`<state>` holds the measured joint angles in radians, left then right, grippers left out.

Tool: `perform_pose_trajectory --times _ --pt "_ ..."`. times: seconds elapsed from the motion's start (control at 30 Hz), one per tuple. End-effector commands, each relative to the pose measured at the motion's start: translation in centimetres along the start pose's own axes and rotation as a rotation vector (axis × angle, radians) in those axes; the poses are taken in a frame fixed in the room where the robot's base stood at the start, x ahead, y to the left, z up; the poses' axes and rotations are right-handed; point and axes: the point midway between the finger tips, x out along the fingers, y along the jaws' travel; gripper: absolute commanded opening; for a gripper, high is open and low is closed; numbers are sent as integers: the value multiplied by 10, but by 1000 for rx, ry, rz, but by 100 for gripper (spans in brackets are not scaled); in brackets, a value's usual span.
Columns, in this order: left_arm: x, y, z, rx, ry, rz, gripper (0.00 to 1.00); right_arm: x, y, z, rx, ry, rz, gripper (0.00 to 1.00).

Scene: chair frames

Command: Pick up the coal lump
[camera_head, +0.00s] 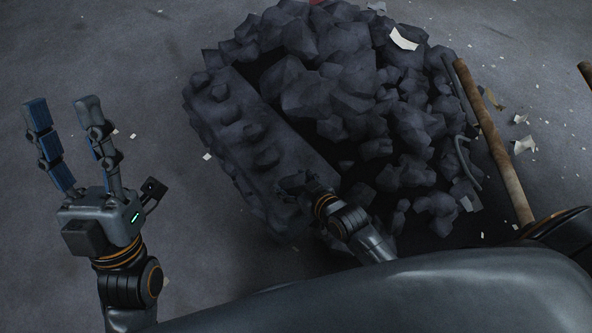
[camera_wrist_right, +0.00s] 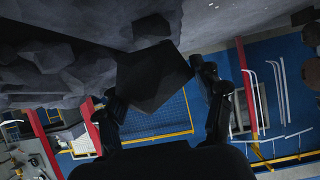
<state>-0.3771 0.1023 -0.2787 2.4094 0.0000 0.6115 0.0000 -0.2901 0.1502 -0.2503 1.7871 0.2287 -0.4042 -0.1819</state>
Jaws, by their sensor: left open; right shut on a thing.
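A dark, faceted coal lump (camera_wrist_right: 150,72) sits between the two fingers of my right gripper (camera_wrist_right: 160,88) in the right wrist view. The gripper is shut on it. In the head view my right gripper (camera_head: 300,187) is at the near edge of a large coal heap (camera_head: 325,75), and the held lump is hard to tell apart from the dark pieces around it. My left gripper (camera_head: 62,103) is open and empty, fingers up, over the floor left of the heap.
The heap fills a dark container whose broad rim (camera_head: 275,135) has lumps lying on it. A wooden handle (camera_head: 495,145) stands at its right. Paper scraps (camera_head: 403,39) lie about. Red posts (camera_wrist_right: 243,85) show in the wrist view.

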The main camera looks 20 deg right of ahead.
Motion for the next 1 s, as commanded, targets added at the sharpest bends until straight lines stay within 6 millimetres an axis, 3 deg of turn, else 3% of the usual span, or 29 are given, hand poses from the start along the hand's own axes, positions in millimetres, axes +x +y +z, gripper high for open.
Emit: perform_pose_trajectory --times 0.13,0.3,0.5,0.7,1.0 --pt "1 -4 40 13 -230 -7 43 -17 -16 -3 2 1 -1 29" --pt "-13 -10 82 25 -477 -17 43 -34 -32 -4 2 1 -1 29" --pt "-36 -16 114 34 -701 -28 43 -49 -48 -6 2 1 -1 29" --pt "-54 -20 130 39 -831 -35 43 -58 -56 -6 1 3 -1 29" --pt "-61 -21 136 40 -878 -38 43 -61 -59 -5 0 3 0 29"
